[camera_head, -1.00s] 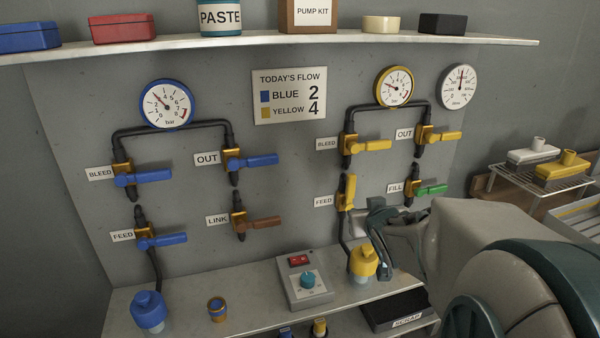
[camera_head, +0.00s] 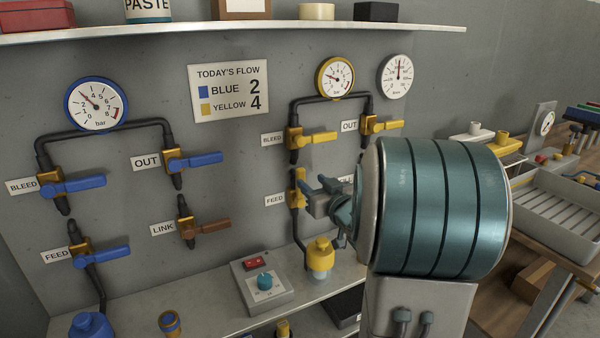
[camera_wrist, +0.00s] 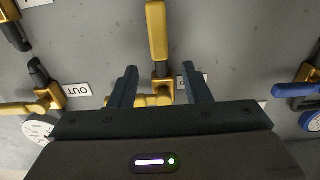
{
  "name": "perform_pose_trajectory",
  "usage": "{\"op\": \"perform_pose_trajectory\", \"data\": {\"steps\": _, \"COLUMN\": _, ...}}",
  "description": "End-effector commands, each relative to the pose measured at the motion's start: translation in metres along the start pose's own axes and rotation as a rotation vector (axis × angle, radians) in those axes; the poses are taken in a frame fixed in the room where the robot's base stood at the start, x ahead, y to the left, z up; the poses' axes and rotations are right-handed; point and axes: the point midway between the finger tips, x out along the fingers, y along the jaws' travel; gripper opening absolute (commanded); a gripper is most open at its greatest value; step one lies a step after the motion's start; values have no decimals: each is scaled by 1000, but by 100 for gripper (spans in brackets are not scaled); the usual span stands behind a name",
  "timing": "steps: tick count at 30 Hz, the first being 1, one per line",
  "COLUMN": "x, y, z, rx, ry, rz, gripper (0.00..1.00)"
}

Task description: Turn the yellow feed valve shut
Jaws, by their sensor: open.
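The yellow feed valve (camera_head: 298,188) is on the wall panel, right of its FEED label. Its yellow handle stands upright, in line with the pipe. My gripper (camera_head: 318,185) is open and empty, just right of the handle and in front of the panel; I cannot tell if it touches. In the wrist view, which is upside down, the fingers of my gripper (camera_wrist: 158,70) spread apart. The feed handle (camera_wrist: 157,30) runs upward beyond them. The brass valve body between the fingers appears to be the yellow bleed valve, partly hidden by my gripper.
The yellow bleed valve (camera_head: 312,138) is above, its handle pointing right. The yellow out valve (camera_head: 380,125) is at upper right. My arm hides the fill valve. Blue valves are left.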

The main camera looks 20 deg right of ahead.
Motion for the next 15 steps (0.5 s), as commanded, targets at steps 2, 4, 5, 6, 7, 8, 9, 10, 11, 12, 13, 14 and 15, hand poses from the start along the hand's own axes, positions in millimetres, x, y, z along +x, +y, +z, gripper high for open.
{"op": "perform_pose_trajectory", "data": {"steps": 2, "x": 18, "y": 0, "z": 0, "rx": 1, "ry": 0, "rz": -2, "gripper": 44}}
{"op": "perform_pose_trajectory", "data": {"steps": 4, "x": 33, "y": 0, "z": 0, "rx": 1, "ry": 0, "rz": -2, "gripper": 44}}
{"op": "perform_pose_trajectory", "data": {"steps": 5, "x": 38, "y": 0, "z": 0, "rx": 1, "ry": 0, "rz": -2, "gripper": 44}}
{"op": "perform_pose_trajectory", "data": {"steps": 6, "x": 45, "y": 0, "z": 0, "rx": 1, "ry": 0, "rz": -2, "gripper": 44}}
{"op": "perform_pose_trajectory", "data": {"steps": 7, "x": 50, "y": 0, "z": 0, "rx": 1, "ry": 0, "rz": -1, "gripper": 44}}
{"op": "perform_pose_trajectory", "data": {"steps": 8, "x": 54, "y": 0, "z": 0, "rx": 1, "ry": -1, "rz": 0, "gripper": 44}}
{"op": "perform_pose_trajectory", "data": {"steps": 9, "x": 60, "y": 0, "z": 0, "rx": 0, "ry": 0, "rz": 0, "gripper": 44}}
{"op": "perform_pose_trajectory", "data": {"steps": 10, "x": 63, "y": 0, "z": 0, "rx": 0, "ry": 0, "rz": 0, "gripper": 44}}
{"op": "perform_pose_trajectory", "data": {"steps": 11, "x": 66, "y": 0, "z": 0, "rx": 0, "ry": 0, "rz": 0, "gripper": 44}}
{"op": "perform_pose_trajectory", "data": {"steps": 12, "x": 69, "y": 0, "z": 0, "rx": 0, "ry": 0, "rz": 0, "gripper": 44}}
{"op": "perform_pose_trajectory", "data": {"steps": 13, "x": 71, "y": 0, "z": 0, "rx": 0, "ry": -1, "rz": 1, "gripper": 44}}
{"op": "perform_pose_trajectory", "data": {"steps": 14, "x": 73, "y": 0, "z": 0, "rx": 1, "ry": -1, "rz": 1, "gripper": 44}}
{"op": "perform_pose_trajectory", "data": {"steps": 15, "x": 74, "y": 0, "z": 0, "rx": 1, "ry": 0, "rz": 1, "gripper": 44}}
